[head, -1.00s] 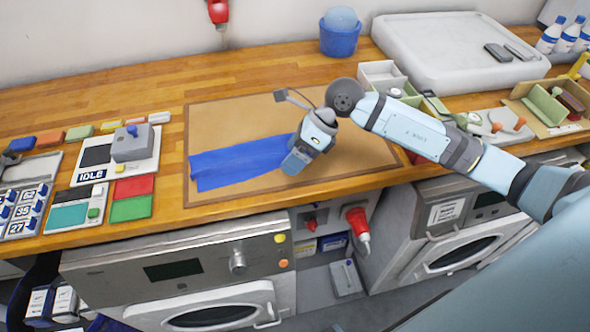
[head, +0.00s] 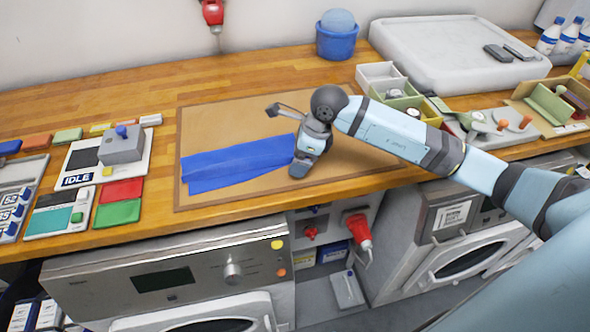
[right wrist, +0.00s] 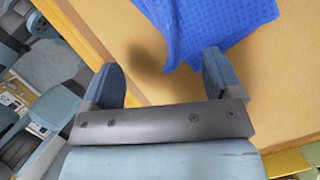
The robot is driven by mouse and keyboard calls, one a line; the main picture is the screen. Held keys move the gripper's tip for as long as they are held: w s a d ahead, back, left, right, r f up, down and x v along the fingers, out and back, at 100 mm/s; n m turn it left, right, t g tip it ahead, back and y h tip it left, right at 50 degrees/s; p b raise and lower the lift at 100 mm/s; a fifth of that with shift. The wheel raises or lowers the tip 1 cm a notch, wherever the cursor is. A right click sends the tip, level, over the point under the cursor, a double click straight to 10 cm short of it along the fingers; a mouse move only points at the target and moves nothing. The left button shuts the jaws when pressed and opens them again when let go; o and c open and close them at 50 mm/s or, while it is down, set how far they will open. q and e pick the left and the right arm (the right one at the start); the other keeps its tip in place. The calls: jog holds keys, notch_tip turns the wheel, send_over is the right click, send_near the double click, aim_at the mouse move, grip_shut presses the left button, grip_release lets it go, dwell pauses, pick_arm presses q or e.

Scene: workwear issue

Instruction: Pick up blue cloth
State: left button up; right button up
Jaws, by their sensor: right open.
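The blue cloth (head: 235,163) lies fairly flat on the left part of a brown mat (head: 235,115) on the wooden counter. My right gripper (head: 298,172) is at the cloth's right end in the head view, pointing down. In the right wrist view the cloth (right wrist: 205,25) is beyond the fingers, with its near corner close to the right finger. The right gripper (right wrist: 160,78) is open, with nothing between its fingers. I cannot tell whether a finger touches the cloth. My left gripper is not in view.
A grey-and-white device marked IDLE (head: 108,160) and red and green pads stand left of the mat. A blue bucket (head: 338,42), a white tray (head: 455,52) and small bins (head: 400,95) stand behind and right. The right part of the mat is clear.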

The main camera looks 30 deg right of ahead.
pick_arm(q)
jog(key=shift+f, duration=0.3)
pick_arm(e)
jog(key=shift+w+a+f, duration=0.15)
jog(key=shift+a+f, duration=0.05)
jog(key=shift+f, duration=0.5)
pick_arm(q)
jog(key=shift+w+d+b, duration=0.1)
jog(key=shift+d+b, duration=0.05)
jog(key=shift+b, duration=0.15)
pick_arm(e)
jog(key=shift+f, duration=0.15)
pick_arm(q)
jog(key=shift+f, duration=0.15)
pick_arm(e)
grip_shut()
pick_arm(q)
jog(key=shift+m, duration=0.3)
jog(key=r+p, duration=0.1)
jog(key=p, duration=0.1)
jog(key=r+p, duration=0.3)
jog(key=p, duration=0.1)
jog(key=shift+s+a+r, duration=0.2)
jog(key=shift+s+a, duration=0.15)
pick_arm(e)
notch_tip(320, 180, up, 12)
